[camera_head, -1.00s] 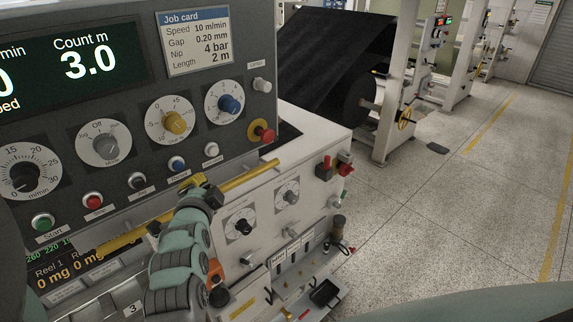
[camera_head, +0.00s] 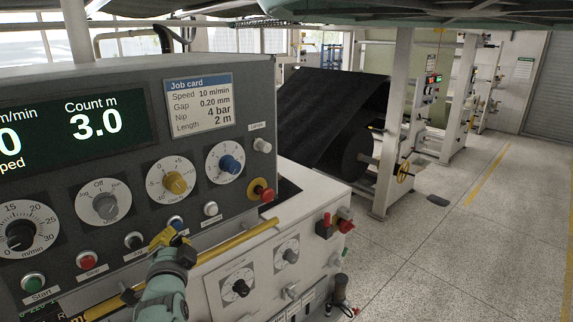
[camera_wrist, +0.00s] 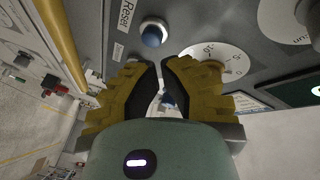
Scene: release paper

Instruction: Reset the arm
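My gripper (camera_head: 168,236), with yellow fingers, is in front of the lower row of buttons on the dark control panel (camera_head: 235,208). Its fingers look drawn together in the wrist view (camera_wrist: 160,84), with black pads meeting or nearly so and nothing seen held. A blue button (camera_wrist: 153,34) beside a "Reset" label is just beyond the fingertips in the wrist view. The same blue button (camera_head: 176,222) is partly hidden by the fingers in the head view. I cannot tell whether the fingers touch the panel.
A yellow bar (camera_head: 235,241) runs below the buttons, close to my wrist. A red stop button (camera_head: 267,195) and a white button (camera_head: 210,209) lie to the right. A large black roll (camera_head: 358,158) stands behind. The floor (camera_head: 470,240) at right is clear.

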